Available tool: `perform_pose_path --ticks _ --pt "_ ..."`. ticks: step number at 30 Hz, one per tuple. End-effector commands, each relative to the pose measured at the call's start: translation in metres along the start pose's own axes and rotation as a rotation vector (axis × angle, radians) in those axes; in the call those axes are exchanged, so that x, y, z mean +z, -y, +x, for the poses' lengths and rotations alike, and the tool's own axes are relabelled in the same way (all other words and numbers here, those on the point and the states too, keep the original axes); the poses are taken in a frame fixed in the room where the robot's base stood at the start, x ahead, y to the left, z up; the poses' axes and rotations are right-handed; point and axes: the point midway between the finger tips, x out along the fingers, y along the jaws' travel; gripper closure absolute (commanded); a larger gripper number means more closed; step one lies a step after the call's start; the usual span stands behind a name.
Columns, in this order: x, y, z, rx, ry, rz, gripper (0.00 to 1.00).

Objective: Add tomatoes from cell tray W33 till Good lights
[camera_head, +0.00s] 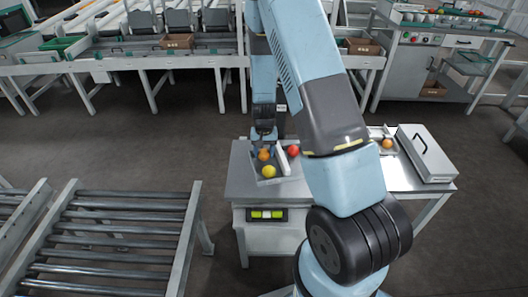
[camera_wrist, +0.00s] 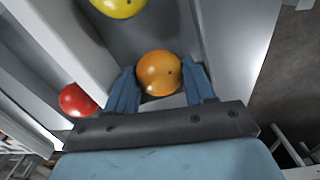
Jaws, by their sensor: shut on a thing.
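My gripper (camera_head: 264,140) is over the light tray (camera_head: 252,172) at the left of the steel bench. In the wrist view my gripper (camera_wrist: 161,80) is shut on an orange tomato (camera_wrist: 159,72), one blue finger on each side; the head view also shows this tomato (camera_head: 263,154). A yellow tomato (camera_head: 269,171) lies in the tray, and shows at the top of the wrist view (camera_wrist: 118,5). A red tomato (camera_head: 293,150) lies beyond a pale divider (camera_head: 281,158). A panel with yellow-green lights (camera_head: 267,214) is on the bench front. I cannot read any W33 label.
A small tray (camera_head: 376,132) with another orange tomato (camera_head: 387,143) is at the bench's right, partly behind my arm. A grey case with a black handle (camera_head: 425,152) stands beside it. A roller conveyor (camera_head: 120,235) is at the left, with floor between it and the bench.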

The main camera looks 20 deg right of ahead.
Motion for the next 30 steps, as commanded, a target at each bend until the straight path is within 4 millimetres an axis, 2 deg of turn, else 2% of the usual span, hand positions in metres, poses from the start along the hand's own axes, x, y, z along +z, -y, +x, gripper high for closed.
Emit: perform_pose_path --ticks 15,16,25,27,28,30 --pt "0.0000 -0.0001 0.0062 0.000 0.000 0.000 0.61" --pt "-0.0001 0.0000 0.0060 0.000 0.000 0.000 0.44" --pt "-0.0001 -0.0001 0.0059 0.000 0.000 0.000 0.17" --pt "-0.0001 -0.0002 0.0059 0.000 0.000 0.000 0.17" --pt "-0.0001 -0.0002 0.0059 0.000 0.000 0.000 0.25" --pt "-0.0001 -0.0002 0.0059 0.000 0.000 0.000 0.32"
